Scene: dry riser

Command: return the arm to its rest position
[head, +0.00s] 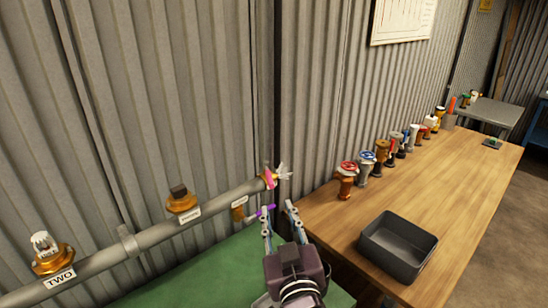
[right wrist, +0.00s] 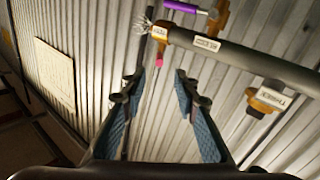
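My right gripper (head: 279,212) comes in from the bottom of the head view, just below the right end of the grey pipe (head: 150,238). Its two fingers stand apart with nothing between them. In the right wrist view the fingers (right wrist: 160,82) are also apart and empty, with the pipe (right wrist: 250,62) beyond them at the upper right. At the pipe's end are a pink part (head: 269,178) and a white spray (head: 284,172). A purple piece (head: 265,210) shows near the left fingertip; in the wrist view it (right wrist: 185,7) sits apart from the gripper. My left gripper is not in view.
A wooden table (head: 430,205) on the right holds a dark grey bin (head: 398,245) and a row of several valves (head: 366,168). A valve labelled TWO (head: 50,258) and another brass fitting (head: 181,200) sit on the pipe. A green surface (head: 205,275) lies below. A corrugated wall stands behind.

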